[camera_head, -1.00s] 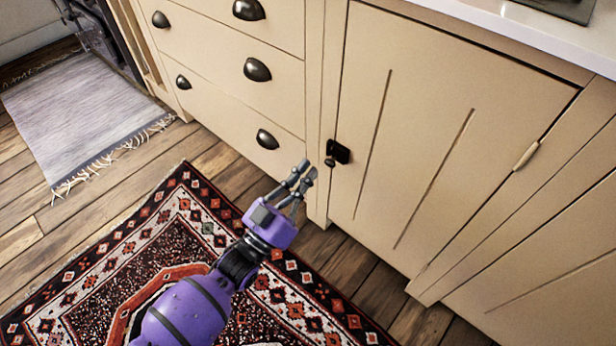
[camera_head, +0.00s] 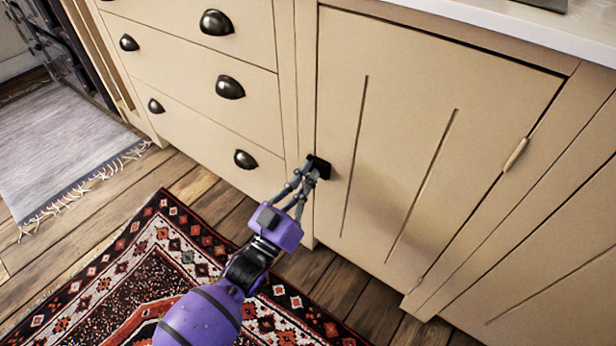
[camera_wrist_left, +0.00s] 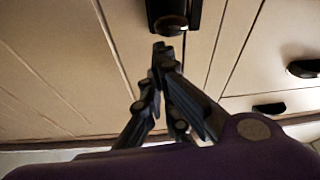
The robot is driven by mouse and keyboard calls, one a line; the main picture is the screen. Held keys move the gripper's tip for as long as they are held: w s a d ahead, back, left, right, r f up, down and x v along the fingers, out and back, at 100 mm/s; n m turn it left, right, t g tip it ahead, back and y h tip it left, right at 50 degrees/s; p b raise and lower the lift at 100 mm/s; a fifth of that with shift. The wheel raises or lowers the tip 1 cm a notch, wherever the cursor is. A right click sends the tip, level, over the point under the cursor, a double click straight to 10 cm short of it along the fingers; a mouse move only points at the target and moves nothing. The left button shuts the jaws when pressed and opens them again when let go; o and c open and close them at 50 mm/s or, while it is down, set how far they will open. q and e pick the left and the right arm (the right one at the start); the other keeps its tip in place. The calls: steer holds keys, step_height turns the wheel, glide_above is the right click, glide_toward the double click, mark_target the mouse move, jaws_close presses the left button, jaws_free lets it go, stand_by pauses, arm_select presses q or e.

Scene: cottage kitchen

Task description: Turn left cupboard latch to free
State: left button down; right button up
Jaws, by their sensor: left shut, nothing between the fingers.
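The dark cupboard latch (camera_head: 321,168) sits on the left edge of the cream cupboard door (camera_head: 415,140), which is closed. The latch also shows at the top of the left wrist view (camera_wrist_left: 186,14), with a rounded knob at its lower end. My left gripper (camera_head: 315,173) is shut and empty, its fingertips at the latch and partly covering it in the head view. In the left wrist view the fingertips (camera_wrist_left: 160,48) are just below the knob; I cannot tell whether they touch it. My right gripper is not in view.
Drawers (camera_head: 190,90) with dark cup pulls stand left of the door. A hinge (camera_head: 516,154) is on the door's right edge. A patterned red rug (camera_head: 120,290) lies on the wooden floor, and a grey rug (camera_head: 60,150) is at far left. A pale countertop (camera_head: 480,25) runs above.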

arm_select(q)
steer(key=shift+f, duration=0.1)
steer(key=m, duration=0.1)
steer(key=h, duration=0.1)
steer(key=f+m, duration=0.1)
steer(key=shift+s+d+f+m+g, duration=0.1)
steer(key=shift+s+d+m+g, duration=0.2)
steer(key=shift+g, duration=0.1)
step_height(320, 180, up, 5)
steer(key=p, duration=0.3)
steer(key=p+v, duration=0.1)
steer(key=v, duration=0.9)
steer(key=shift+f+p, duration=0.25)
steer(key=shift+p, duration=0.05)
